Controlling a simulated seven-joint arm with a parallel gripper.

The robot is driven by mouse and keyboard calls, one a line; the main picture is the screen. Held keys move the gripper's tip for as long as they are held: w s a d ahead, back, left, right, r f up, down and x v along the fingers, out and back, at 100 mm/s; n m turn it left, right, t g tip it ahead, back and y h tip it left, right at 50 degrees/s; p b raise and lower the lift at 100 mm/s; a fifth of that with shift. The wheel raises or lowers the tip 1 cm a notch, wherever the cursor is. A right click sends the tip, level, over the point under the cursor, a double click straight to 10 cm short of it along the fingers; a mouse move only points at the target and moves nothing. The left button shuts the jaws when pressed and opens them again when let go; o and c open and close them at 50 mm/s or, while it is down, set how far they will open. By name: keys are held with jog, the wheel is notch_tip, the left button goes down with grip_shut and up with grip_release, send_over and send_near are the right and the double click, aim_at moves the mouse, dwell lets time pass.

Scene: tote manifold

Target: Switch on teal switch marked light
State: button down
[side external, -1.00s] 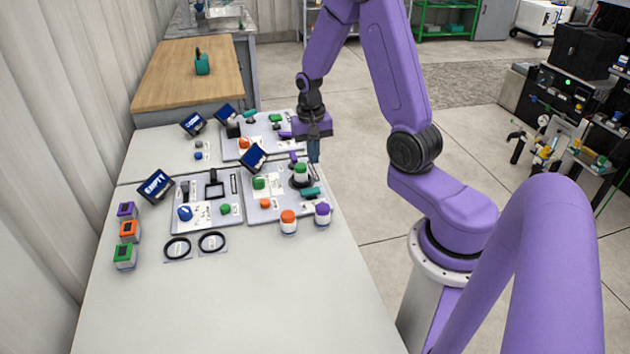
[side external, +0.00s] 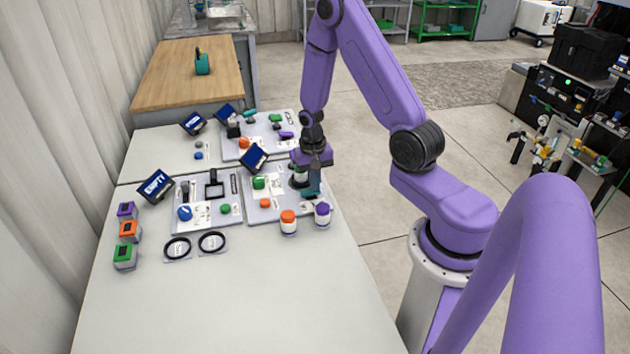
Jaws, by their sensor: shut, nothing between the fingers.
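My gripper (side external: 314,183) is shut and empty, pointing down at the right edge of the near right panel (side external: 262,214). A teal switch (side external: 308,194) on that panel is mostly hidden behind my fingertips. I cannot tell whether they touch it. Another teal handle (side external: 249,113) sits on the back panel (side external: 232,153), away from my gripper. The labels are too small to read, so I cannot tell which teal part is marked light.
An orange-topped jar (side external: 288,222) and a purple-topped jar (side external: 322,214) stand just in front of the near right panel. A left panel (side external: 208,222), tilted dark displays (side external: 156,187) and two black rings (side external: 177,248) are nearby. The table's front is clear.

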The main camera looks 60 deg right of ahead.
aim_at(308, 191)
jog(key=shift+s+f, duration=0.1)
jog(key=shift+f, duration=0.15)
dwell(0.3)
jog(key=shift+w+a+r, duration=0.3)
jog(key=shift+w+a, duration=0.2)
jog(key=shift+w, duration=0.1)
jog(key=shift+r, duration=0.1)
notch_tip(308, 191, up, 14)
jog(key=shift+w+a, duration=0.2)
jog(key=shift+a, duration=0.05)
dwell(0.5)
